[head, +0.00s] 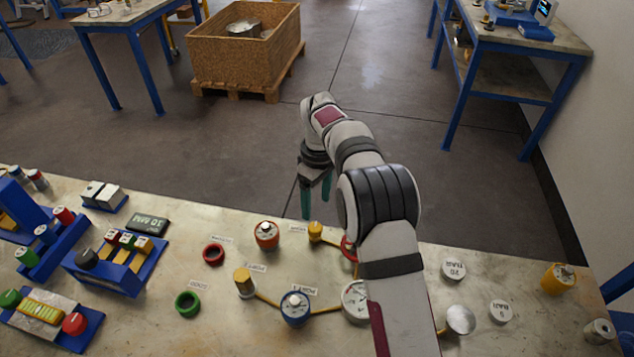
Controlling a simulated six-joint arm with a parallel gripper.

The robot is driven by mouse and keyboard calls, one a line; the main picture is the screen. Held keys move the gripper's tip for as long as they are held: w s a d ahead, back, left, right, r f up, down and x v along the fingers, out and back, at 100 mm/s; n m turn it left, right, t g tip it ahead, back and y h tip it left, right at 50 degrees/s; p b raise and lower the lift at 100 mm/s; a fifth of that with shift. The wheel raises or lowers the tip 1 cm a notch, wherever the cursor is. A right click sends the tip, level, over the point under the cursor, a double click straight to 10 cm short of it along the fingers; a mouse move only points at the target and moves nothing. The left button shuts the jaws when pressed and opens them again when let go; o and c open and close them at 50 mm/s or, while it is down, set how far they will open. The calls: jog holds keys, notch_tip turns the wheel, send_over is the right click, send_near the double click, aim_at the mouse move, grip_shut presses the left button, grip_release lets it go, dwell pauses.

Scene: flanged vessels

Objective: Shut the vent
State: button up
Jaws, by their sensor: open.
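No label that I can read names the vent, so I cannot tell which part it is. An orange vessel (267,235) and a blue vessel (295,309) with pale round tops stand upright on the bench (130,325). A yellow-capped post (243,282) stands left of the blue vessel, joined to it by a yellow line. A smaller yellow-topped fitting (315,231) stands near the far bench edge. A red part (347,248) and a round white gauge (354,299) are partly hidden by my arm. My gripper (316,207) is open and empty, above and beyond the yellow-topped fitting.
A red ring (214,254) and green ring (188,304) lie left of the vessels. Blue racks (117,265) crowd the left. Pale discs (454,270), a silver dome (460,320) and a yellow vessel (558,279) stand at the right.

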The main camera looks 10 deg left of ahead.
notch_tip(320, 180, up, 8)
jog(key=shift+w+f, duration=0.15)
jog(key=shift+d, duration=0.15)
jog(key=s+d+r+m, duration=0.5)
jog(key=s+d, duration=0.1)
jog(key=s, duration=0.2)
jog(key=s+d+r+m, duration=0.4)
jog(key=s+d, duration=0.3)
jog(key=s+d+f+m, duration=0.1)
jog(key=s+f+m, duration=0.1)
jog(key=s, duration=0.4)
jog(key=s+d+f+m+y, duration=0.1)
jog(key=s+d+f+m, duration=0.1)
jog(key=s+m, duration=0.2)
jog(key=s+d+f+m, duration=0.1)
jog(key=s+f+m, duration=0.1)
jog(key=s, duration=0.8)
jog(key=shift+s+d+f+m+y, duration=0.15)
jog(key=shift+s+d+m+y, duration=0.15)
jog(key=shift+m, duration=0.4)
